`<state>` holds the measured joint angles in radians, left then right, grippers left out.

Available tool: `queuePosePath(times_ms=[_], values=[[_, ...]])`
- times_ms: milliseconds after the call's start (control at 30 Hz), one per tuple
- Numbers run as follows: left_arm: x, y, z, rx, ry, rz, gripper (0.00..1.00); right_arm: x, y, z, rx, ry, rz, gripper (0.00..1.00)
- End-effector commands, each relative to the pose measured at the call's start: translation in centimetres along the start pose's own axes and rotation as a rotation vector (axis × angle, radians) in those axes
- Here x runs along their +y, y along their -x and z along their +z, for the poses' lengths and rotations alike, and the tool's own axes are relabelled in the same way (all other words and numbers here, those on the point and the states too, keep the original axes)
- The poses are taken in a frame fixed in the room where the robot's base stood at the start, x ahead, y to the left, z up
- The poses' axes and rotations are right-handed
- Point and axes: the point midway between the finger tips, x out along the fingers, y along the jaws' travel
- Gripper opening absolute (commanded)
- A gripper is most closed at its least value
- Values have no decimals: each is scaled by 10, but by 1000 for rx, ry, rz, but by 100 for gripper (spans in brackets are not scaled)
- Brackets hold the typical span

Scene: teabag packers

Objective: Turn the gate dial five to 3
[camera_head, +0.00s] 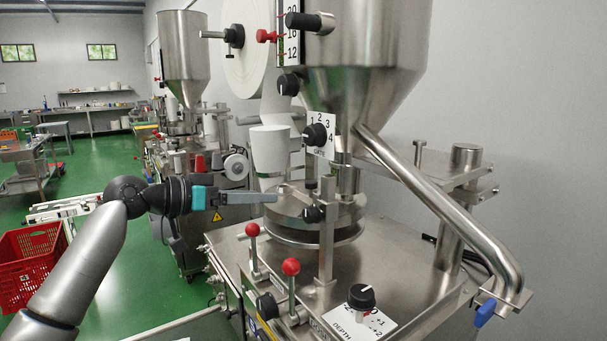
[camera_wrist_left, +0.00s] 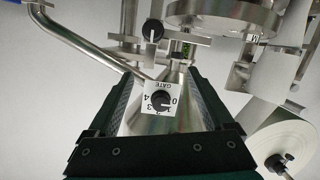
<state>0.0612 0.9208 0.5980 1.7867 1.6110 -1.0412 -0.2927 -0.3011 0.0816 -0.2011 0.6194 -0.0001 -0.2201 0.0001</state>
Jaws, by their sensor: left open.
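The gate dial (camera_head: 316,135) is a black knob on a small white plate with numbers, on the front of the near machine below the steel hopper. In the left wrist view the gate dial (camera_wrist_left: 161,101) shows upside down, with its plate marked GATE and numbers up to 4. I cannot surely read its pointer. My left gripper (camera_head: 274,198) is below and left of the dial in the head view, apart from it. In the left wrist view its open jaws (camera_wrist_left: 160,88) frame the dial with nothing between them. My right gripper is out of view.
A depth dial (camera_head: 362,297) and two red-knobbed levers (camera_head: 291,267) stand on the machine top. A slanted steel pipe (camera_head: 440,205) runs down at right. A round steel turret (camera_head: 310,215) is just beyond my fingertips. A red crate (camera_head: 28,262) is at left.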

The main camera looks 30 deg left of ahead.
Motion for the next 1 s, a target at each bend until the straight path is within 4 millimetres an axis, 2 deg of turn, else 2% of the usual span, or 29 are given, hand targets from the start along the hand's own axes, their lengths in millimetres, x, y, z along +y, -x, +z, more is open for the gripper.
queuePosePath(times_ms=[33,100,233,467,1000], values=[[-2,12,-30,65,0,10,86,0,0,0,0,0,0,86],[-1,25,-59,133,3,27,86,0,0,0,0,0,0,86],[0,39,-86,199,6,45,86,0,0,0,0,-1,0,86],[2,28,-93,208,9,50,86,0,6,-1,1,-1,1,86],[5,-35,-106,206,9,49,86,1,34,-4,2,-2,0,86]])
